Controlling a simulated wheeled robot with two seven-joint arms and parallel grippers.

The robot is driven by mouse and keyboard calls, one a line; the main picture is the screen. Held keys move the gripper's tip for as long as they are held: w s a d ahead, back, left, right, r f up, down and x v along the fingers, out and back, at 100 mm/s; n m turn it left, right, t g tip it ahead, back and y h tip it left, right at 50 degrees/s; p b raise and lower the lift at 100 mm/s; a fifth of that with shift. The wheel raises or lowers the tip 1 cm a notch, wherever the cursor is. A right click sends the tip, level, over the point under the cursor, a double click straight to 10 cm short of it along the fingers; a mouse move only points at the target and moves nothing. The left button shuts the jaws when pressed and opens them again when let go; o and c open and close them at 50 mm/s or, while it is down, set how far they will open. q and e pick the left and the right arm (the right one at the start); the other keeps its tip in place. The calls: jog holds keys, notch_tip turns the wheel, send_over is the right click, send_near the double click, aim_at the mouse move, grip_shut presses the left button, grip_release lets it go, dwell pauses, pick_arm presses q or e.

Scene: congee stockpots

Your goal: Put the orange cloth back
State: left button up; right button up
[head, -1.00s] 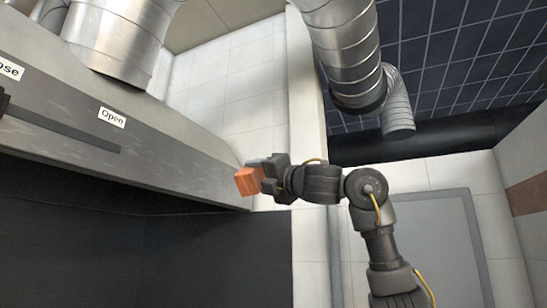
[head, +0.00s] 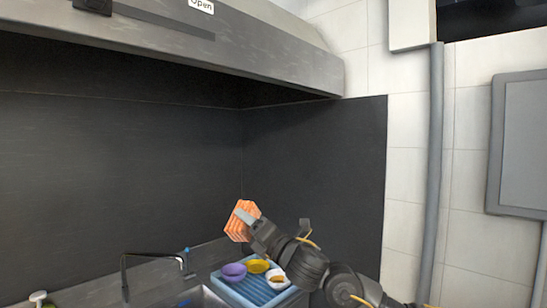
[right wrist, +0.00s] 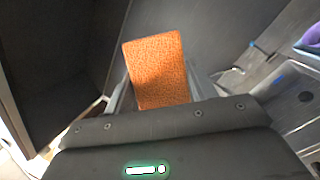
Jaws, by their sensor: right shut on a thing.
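The orange cloth (head: 240,228) is a small block-like folded piece. My right gripper (head: 246,217) is shut on it and holds it in the air, in front of the dark back wall and above the counter. In the right wrist view the cloth (right wrist: 157,70) stands up between the fingers, its broad face towards the camera. My left gripper is in neither view.
A sink tap (head: 124,275) stands to the left. The range hood (head: 230,40) overhangs above.

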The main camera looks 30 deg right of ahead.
jog(key=s+f+m+h, duration=0.2)
jog(key=s+f+h, duration=0.1)
jog(key=s+f, duration=0.85)
jog(key=s+f+m+h, duration=0.1)
jog(key=s+f+h, duration=0.1)
jog(key=s+f, duration=0.9)
jog(key=w+a+f+b, duration=0.2)
jog(key=a+f+b, duration=0.5)
jog(key=f, duration=0.4)
jog(key=shift+f+m+t+h, duration=0.15)
jog(key=shift+m+t+h, duration=0.15)
jog(key=shift+t+h, duration=0.1)
